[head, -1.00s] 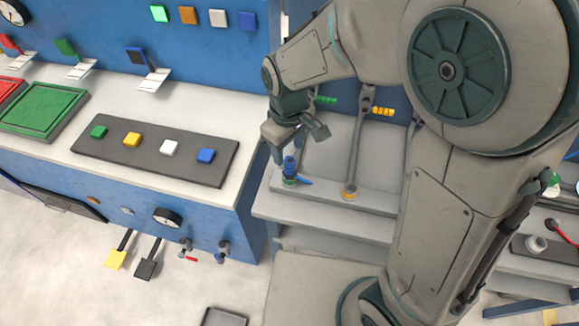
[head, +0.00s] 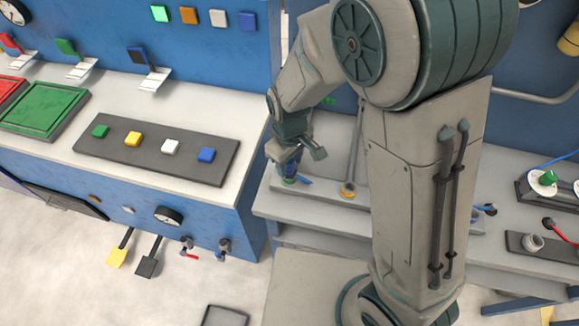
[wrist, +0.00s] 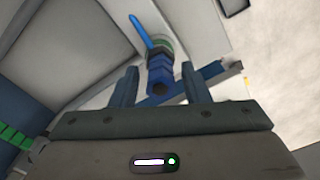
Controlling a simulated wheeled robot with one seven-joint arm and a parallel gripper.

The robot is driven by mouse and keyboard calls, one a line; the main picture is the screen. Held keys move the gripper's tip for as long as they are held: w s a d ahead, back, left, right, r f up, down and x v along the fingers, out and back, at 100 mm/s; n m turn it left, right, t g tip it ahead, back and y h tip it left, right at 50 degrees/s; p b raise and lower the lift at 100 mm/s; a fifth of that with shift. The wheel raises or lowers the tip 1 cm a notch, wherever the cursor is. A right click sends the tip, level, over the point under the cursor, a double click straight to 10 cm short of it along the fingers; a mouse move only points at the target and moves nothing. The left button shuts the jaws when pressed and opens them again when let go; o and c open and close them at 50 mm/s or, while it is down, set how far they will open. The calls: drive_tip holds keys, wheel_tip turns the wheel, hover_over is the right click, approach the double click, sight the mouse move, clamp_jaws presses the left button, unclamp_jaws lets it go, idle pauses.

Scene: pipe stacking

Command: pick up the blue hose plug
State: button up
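The blue hose plug (wrist: 160,75) stands on a grey bench fixture, and its end points toward the wrist camera. A green ring and a blue lever (wrist: 140,32) are at its far end. My gripper (wrist: 158,85) is open, with one finger on each side of the plug and a visible gap on both sides. In the head view my gripper (head: 297,153) is over the plug and hides most of it. Only its green and blue base (head: 289,180) and the lever (head: 305,181) show below the fingers.
The blue-fronted counter with a button panel (head: 155,151) is close on the left. More fittings (head: 546,182) sit at the right.

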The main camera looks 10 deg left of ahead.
clamp_jaws()
drive_tip(key=shift+r, duration=0.15)
drive_tip(key=shift+r, duration=0.45)
drive_tip(key=r, duration=0.2)
drive_tip(key=r+b, duration=0.1)
drive_tip(key=shift+w+d+r, duration=0.25)
drive_tip(key=shift+w+d, duration=0.05)
drive_tip(key=shift+d, duration=0.1)
drive_tip(key=w+d+r+b, duration=0.1)
drive_tip(key=w+d+r, duration=0.4)
drive_tip(key=d, duration=0.4)
drive_tip(key=shift+w+d+r, duration=0.15)
drive_tip(key=shift+w+r, duration=0.05)
drive_tip(key=shift+r, duration=0.5)
drive_tip(key=shift+r, duration=0.1)
wheel_tip(320, 180, up, 8)
drive_tip(key=p, duration=0.5)
drive_tip(key=shift+p, duration=0.35)
